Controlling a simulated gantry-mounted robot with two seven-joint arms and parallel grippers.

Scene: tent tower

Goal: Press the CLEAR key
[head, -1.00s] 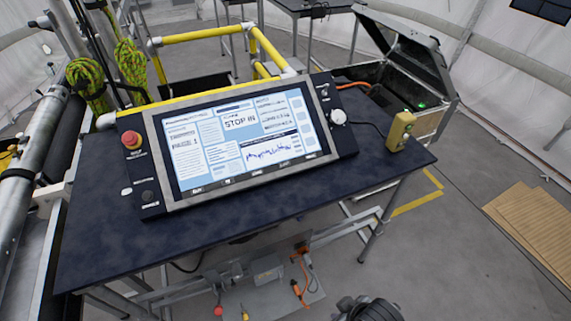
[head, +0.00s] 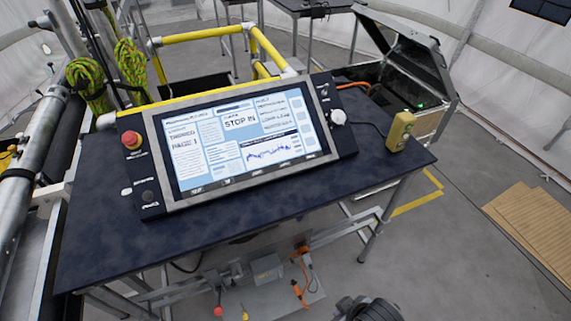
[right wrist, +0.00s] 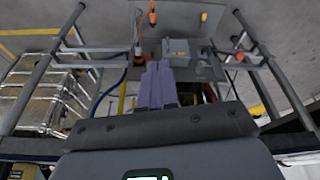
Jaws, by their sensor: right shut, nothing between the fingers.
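The control panel (head: 141,178) lies tilted on the dark table, with a lit screen (head: 235,140) that reads "STOP IN" near its top. A row of small key labels (head: 240,176) runs along the screen's lower edge; they are too small to read, so I cannot tell which is CLEAR. My right gripper shows in the right wrist view with its purple fingers (right wrist: 157,86) together and empty, over the underside of the table area, apart from the panel. A dark rounded part of my right arm shows at the bottom edge of the head view. My left gripper is not in view.
A red emergency button (head: 132,140) sits at the panel's left and a pale knob (head: 338,117) at its right. A yellow handheld device (head: 400,131) stands at the dark table's (head: 270,217) right end. The tabletop in front of the panel is clear. An open case (head: 400,75) stands behind.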

